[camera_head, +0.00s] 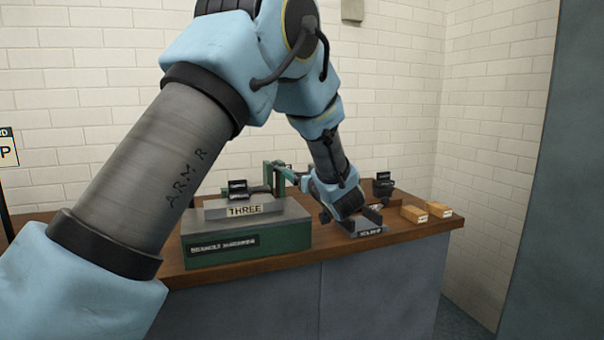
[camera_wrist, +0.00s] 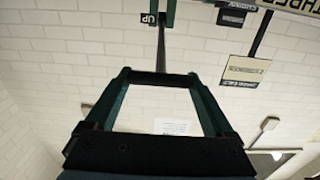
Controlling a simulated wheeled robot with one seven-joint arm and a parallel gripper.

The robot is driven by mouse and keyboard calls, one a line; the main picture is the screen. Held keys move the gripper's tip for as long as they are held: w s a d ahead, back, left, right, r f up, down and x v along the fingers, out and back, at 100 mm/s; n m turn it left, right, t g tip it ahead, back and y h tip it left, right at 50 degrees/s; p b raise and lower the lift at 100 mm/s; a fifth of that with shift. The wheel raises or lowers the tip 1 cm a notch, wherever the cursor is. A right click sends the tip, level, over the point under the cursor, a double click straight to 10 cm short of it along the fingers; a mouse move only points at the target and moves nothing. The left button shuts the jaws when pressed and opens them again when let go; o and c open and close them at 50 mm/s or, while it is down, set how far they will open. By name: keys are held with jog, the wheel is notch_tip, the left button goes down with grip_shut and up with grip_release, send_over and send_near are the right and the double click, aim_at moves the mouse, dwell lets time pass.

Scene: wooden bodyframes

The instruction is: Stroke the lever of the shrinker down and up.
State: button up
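The shrinker seems to be the green-based machine (camera_head: 245,240) on the bench, with a grey top marked THREE and a green upright (camera_head: 268,172). In the head view my gripper (camera_head: 286,174) reaches left towards that upright, with its tips close to it. In the wrist view two dark green fingers (camera_wrist: 160,78) stand well apart. A thin dark bar spans the gap at their tips. A dark rod (camera_wrist: 161,50), perhaps the lever, runs from there up to a small UP label (camera_wrist: 149,18). I cannot tell whether the fingers touch the rod.
A grey open fixture (camera_head: 365,228) stands right of the machine, under my wrist. Two wooden blocks (camera_head: 414,214) (camera_head: 438,209) lie at the bench's right end, near a dark device (camera_head: 383,185). A white brick wall is behind the wooden bench top (camera_head: 300,258); a grey panel (camera_head: 550,200) stands at right.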

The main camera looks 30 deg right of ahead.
grip_shut()
dwell(0.4)
jog(key=shift+r, duration=0.1)
jog(key=shift+r+p, duration=0.55)
jog(key=shift+r, duration=0.05)
jog(key=shift+g, duration=0.7)
jog(key=r+p, duration=0.2)
jog(key=w+r+p, duration=0.1)
jog(key=r+p, duration=0.2)
jog(key=w+r+p, duration=0.1)
jog(key=r+p, duration=0.1)
jog(key=r, duration=0.1)
jog(key=shift+w+d+p, duration=0.15)
jog(key=shift+w+p, duration=0.1)
jog(key=shift+p, duration=0.05)
jog(key=w+r+p, duration=0.7)
jog(key=w+r, duration=0.1)
jog(key=r, duration=0.1)
jog(key=shift+d+p, duration=0.4)
jog(key=shift+d, duration=0.05)
